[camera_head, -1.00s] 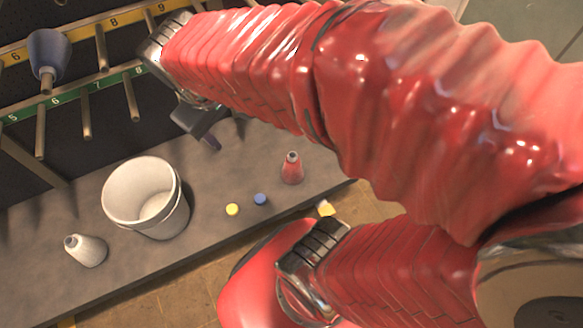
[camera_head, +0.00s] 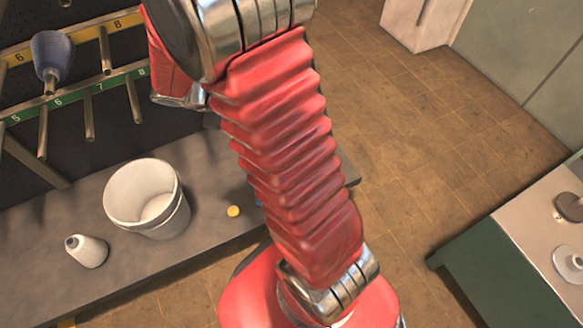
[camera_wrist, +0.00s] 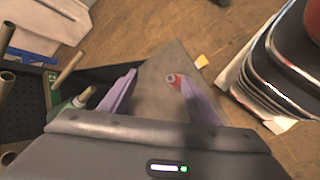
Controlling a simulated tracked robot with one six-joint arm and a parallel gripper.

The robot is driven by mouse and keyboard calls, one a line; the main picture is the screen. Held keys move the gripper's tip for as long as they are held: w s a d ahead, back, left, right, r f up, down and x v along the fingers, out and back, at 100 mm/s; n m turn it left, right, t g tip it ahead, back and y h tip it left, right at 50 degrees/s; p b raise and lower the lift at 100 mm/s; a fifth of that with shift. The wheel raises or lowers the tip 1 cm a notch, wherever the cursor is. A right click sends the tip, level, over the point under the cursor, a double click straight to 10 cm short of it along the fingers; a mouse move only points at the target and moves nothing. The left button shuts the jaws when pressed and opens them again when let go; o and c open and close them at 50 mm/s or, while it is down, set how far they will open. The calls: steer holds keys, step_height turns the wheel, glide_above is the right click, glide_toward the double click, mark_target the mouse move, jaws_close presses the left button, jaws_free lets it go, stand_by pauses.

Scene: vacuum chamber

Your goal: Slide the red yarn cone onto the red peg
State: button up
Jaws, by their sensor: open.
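The red yarn cone (camera_wrist: 174,81) stands on the grey bench and shows in the wrist view between my finger lines, closer to the right finger, which partly covers it. In the head view my arm hides the cone. My gripper (camera_wrist: 160,76) is open, its two purple fingers spread with nothing held; it seems above the bench, but its exact distance to the cone cannot be told. In the head view my arm hides the gripper. Several metal pegs (camera_head: 88,118) stick out from the rack at the left; I cannot make out a red peg.
A blue cone (camera_head: 51,58) hangs on a rack peg. A yellow disc (camera_head: 233,211) lies to the bucket's right. A green-sided table (camera_head: 485,270) stands at the right; floor lies between.

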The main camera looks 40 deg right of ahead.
steer(key=w+d+f+n+h, duration=0.1)
steer(key=w+d+f+n, duration=0.15)
steer(key=f, duration=0.25)
steer(key=w+d+f+n+h, duration=0.1)
steer(key=d+f+h, duration=0.15)
steer(key=f, duration=0.25)
steer(key=s+d+f+n+t+h, duration=0.1)
steer(key=f+n, duration=0.4)
steer(key=f, duration=1)
steer(key=s+d+f+n+t+h, duration=0.1)
steer(key=f+n, duration=0.4)
steer(key=f, duration=1)
steer(key=shift+d+f+t, duration=0.15)
steer(key=shift+d+t, duration=0.35)
steer(key=shift+d, duration=0.7)
steer(key=x, duration=0.8)
steer(key=shift+d+f, duration=0.15)
steer(key=shift+d, duration=0.1)
steer(key=shift+w+x, duration=0.2)
steer(key=shift+x, duration=2.4)
